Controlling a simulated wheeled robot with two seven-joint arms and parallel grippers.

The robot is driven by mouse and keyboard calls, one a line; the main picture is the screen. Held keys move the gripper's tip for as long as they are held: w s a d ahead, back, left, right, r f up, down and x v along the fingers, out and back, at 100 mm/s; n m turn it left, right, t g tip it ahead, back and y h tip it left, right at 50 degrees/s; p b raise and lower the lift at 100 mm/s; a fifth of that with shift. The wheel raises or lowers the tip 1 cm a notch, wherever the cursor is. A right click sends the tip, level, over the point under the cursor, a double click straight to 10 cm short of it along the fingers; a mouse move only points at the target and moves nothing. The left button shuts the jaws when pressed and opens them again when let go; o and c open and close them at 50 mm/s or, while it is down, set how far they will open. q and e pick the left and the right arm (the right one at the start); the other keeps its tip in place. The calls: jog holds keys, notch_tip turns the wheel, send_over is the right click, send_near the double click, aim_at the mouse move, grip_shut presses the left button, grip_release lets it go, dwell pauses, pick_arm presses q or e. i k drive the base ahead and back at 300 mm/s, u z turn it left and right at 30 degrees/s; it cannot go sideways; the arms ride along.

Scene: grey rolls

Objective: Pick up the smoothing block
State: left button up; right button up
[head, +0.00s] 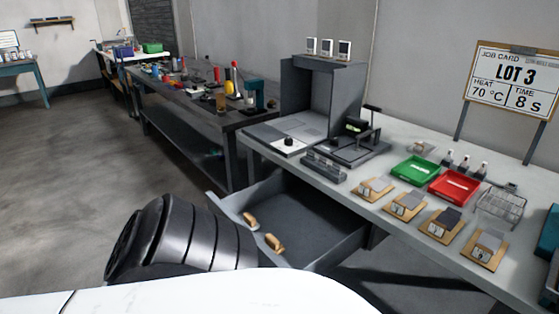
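I cannot tell for sure which thing is the smoothing block. Neither of my grippers is in view; only a dark ribbed part of my arm shows at lower left.
On the bench are a green tray (414,170), a red tray (453,186), a wire rack (502,204), a grey booth (325,95) and a dark press (360,143). The drawer juts out below the bench. A job card (512,82) stands behind. Floor (70,170) at left is clear.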

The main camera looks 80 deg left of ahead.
aim_at(271, 241)
jog(key=u, duration=2.45)
